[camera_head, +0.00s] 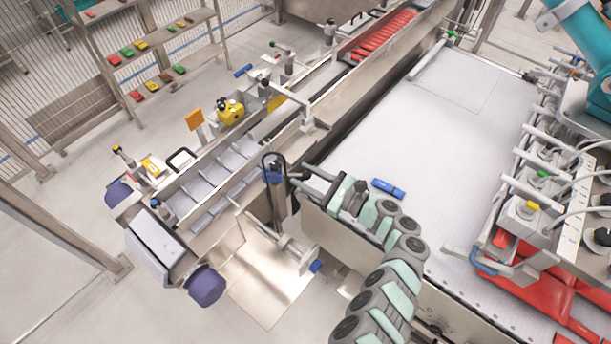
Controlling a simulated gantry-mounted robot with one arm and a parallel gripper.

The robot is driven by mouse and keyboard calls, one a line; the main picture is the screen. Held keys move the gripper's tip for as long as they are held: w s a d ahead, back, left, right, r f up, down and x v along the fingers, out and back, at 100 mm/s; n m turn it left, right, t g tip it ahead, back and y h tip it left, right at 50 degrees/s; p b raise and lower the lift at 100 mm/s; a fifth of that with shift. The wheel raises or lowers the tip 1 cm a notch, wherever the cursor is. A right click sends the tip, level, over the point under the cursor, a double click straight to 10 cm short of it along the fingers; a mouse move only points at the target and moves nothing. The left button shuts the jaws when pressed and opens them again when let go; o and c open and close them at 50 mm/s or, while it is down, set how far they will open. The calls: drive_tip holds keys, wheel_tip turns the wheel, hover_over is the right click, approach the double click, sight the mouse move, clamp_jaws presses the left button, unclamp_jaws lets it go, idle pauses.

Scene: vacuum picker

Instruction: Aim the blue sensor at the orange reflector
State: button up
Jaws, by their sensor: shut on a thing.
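The blue sensor (273,176) sits on top of an upright metal post beside the conveyor, with a black cable looping above it. My gripper (286,177) reaches it from the right and is shut on it. The fingers are small here and partly cover the sensor, so its exact facing is hard to tell. The orange reflector (194,119) is a small upright plate on the far side of the narrow conveyor, up and to the left of the sensor.
A yellow device (230,111) stands right of the reflector. The narrow conveyor (215,185) with grey dividers runs between sensor and reflector. A blue cylinder (388,188) lies on the wide white belt (440,150). A blue-ended clamp (314,266) sticks out below the post.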

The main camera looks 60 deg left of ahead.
drive_tip(key=shift+w, duration=0.1)
clamp_jaws()
